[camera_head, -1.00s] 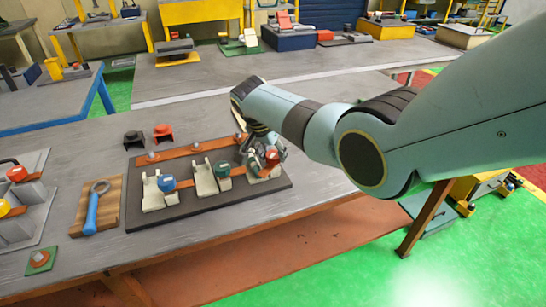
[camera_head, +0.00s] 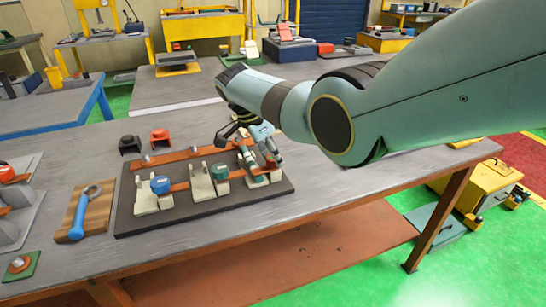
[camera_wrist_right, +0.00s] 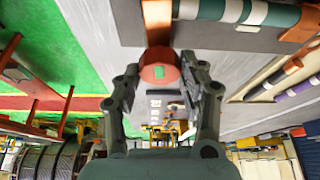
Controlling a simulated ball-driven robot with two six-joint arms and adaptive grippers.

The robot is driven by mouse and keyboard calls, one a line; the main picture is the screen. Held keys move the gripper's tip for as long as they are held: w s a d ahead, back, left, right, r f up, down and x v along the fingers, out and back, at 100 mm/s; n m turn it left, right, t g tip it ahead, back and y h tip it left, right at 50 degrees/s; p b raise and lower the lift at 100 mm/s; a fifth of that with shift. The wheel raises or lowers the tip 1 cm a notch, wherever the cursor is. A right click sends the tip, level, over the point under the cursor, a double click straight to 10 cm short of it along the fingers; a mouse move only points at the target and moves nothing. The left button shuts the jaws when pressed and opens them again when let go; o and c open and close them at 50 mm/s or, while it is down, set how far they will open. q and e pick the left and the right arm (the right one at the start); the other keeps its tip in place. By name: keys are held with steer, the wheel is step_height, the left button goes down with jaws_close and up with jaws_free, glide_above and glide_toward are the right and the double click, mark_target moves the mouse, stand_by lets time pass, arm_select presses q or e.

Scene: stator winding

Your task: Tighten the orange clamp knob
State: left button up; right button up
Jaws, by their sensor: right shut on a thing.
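A dark fixture board (camera_head: 128,217) lies on the grey bench with several cream clamps in a row. A blue knob (camera_head: 160,184) and a green knob (camera_head: 220,172) show on the left and middle clamps. My right gripper (camera_head: 272,160) reaches down at the right-hand clamp and hides most of its knob in the head view. In the right wrist view, the orange clamp knob (camera_wrist_right: 158,76), round and red-orange with a small green mark, sits between the fingers of my right gripper (camera_wrist_right: 163,88), which is shut on it. My left gripper is not in view.
A blue-handled tool (camera_head: 78,215) lies on a wooden block left of the board. A black part (camera_head: 130,144) and a red part (camera_head: 160,136) stand behind it. The bench (camera_head: 330,190) is clear to the right of the board.

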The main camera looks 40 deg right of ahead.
mark_target(256, 171)
steer(key=shift+w+r, duration=0.3)
steer(key=shift+r, duration=0.05)
steer(key=o, duration=0.8)
steer(key=shift+c, duration=0.2)
steer(key=o, duration=0.4)
steer(key=shift+s, duration=0.15)
steer(key=shift+f, duration=0.15)
steer(key=v, duration=1.2)
steer(key=shift+s, duration=0.1)
